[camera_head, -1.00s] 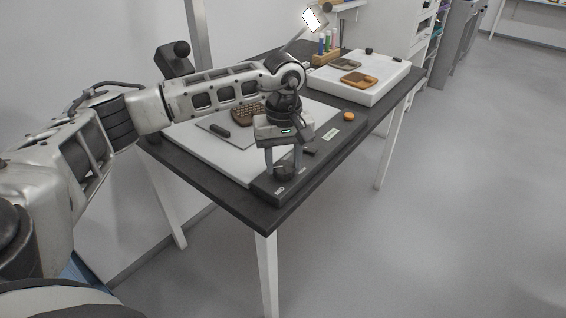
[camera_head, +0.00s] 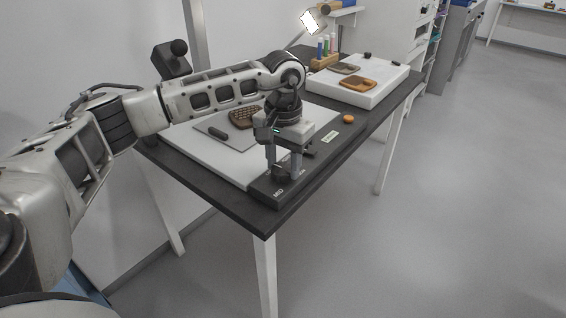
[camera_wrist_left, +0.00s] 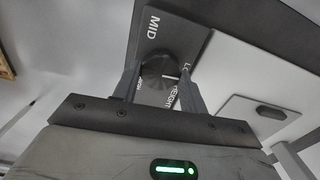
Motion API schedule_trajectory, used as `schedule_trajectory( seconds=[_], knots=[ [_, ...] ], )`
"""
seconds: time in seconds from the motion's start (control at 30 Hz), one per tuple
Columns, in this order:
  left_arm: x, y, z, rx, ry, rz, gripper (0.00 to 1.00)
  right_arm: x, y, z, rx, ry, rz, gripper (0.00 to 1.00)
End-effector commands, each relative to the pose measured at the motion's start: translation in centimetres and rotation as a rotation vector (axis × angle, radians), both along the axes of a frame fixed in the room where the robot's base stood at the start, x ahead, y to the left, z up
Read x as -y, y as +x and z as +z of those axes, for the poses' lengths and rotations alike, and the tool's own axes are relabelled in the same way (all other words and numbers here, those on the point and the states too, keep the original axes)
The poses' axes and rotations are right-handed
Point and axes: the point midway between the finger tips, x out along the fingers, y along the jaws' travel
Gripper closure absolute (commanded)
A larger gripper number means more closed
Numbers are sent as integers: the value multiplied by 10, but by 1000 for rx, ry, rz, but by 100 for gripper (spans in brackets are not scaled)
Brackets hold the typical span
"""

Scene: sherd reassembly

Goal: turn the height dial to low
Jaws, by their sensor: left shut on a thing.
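The height dial (camera_wrist_left: 160,68) is a dark round knob on a dark panel. In the left wrist view it sits between the two fingers of my left gripper (camera_wrist_left: 163,83). The panel reads MID at the upper left, and a partly covered label starting with LO and the word HEIGHT show beside the knob. In the head view the dial (camera_head: 280,173) is at the near end of the dark control strip (camera_head: 318,157). My left gripper (camera_head: 285,172) points down and is shut on it. Which way the dial's mark points is unclear. My right gripper is not in view.
A white board (camera_head: 190,151) carries a grey plate with a brown gridded piece (camera_head: 243,118). An orange button (camera_head: 348,119) sits along the strip. A white block (camera_head: 392,86) with sherd-like pieces stands at the back right. Open floor lies right of the table.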

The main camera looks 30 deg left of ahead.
Motion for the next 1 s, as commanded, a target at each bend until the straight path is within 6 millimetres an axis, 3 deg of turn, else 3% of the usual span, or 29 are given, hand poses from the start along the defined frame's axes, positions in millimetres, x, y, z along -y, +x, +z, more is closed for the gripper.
schedule_trajectory(
  seconds=[0.7,0.73,0.8,1.0],
  knots=[
    [0,1,3,7,-1,-73,80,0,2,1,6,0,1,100],
    [0,1,3,7,-1,-73,52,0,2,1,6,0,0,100],
    [0,1,3,6,-1,-73,36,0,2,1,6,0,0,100],
    [0,1,1,2,0,-73,36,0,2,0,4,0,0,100]
  ],
)
